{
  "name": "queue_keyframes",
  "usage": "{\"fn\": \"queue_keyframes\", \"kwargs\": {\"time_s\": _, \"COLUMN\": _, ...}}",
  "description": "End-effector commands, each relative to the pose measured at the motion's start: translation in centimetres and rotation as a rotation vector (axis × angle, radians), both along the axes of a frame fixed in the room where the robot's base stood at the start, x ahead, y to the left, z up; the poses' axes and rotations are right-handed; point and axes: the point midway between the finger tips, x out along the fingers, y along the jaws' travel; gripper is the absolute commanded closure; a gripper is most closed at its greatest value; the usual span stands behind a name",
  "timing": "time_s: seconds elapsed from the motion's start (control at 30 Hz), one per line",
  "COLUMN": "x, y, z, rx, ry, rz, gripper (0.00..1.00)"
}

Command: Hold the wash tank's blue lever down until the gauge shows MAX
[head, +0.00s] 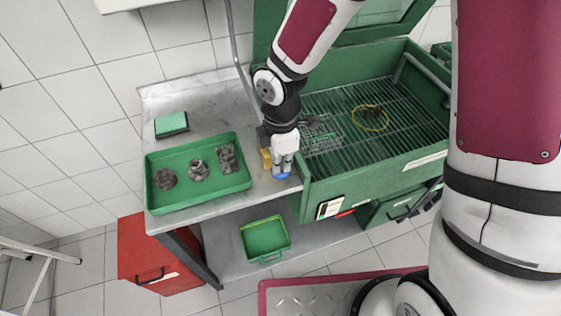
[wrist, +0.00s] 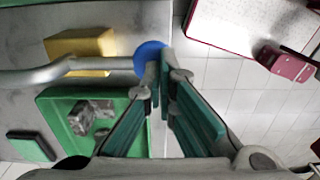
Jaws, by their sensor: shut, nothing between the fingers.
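The green wash tank (head: 375,168) stands right of the grey bench in the head view, its lid raised. The blue lever's round knob (head: 282,176) is at the tank's near left corner. In the wrist view the knob (wrist: 150,54) ends a grey bar coming from the left. My gripper (head: 284,162) is shut and empty, pointing down right at the knob. In the wrist view its fingertips (wrist: 166,78) overlap the knob's lower edge; I cannot tell if they touch. A small white panel (head: 329,208) on the tank's front may be the gauge; its reading is too small to tell.
A green tray (head: 236,183) with several grey metal parts lies on the bench (head: 200,98). A yellow block (head: 266,159) is beside my gripper. A yellow ring (head: 370,118) lies on the tank's grate. A red cabinet (head: 140,240) and a lower green tray (head: 265,238) are below.

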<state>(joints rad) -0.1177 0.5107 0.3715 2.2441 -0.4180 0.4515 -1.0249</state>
Motion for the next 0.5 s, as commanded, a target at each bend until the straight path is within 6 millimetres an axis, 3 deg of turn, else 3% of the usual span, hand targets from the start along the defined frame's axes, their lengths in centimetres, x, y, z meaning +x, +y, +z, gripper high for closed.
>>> {"fn": "queue_keyframes", "kwargs": {"time_s": 0.17, "x": -0.1, "y": 0.0, "z": -0.4, "rx": -0.001, "ry": 0.002, "rz": 0.001, "gripper": 1.0}}
{"fn": "queue_keyframes", "kwargs": {"time_s": 0.37, "x": -0.4, "y": -0.2, "z": -3.5, "rx": -0.002, "ry": 0.003, "rz": 0.003, "gripper": 1.0}}
{"fn": "queue_keyframes", "kwargs": {"time_s": 0.5, "x": -0.6, "y": -0.2, "z": -3.1, "rx": 0.0, "ry": 0.0, "rz": 0.0, "gripper": 1.0}}
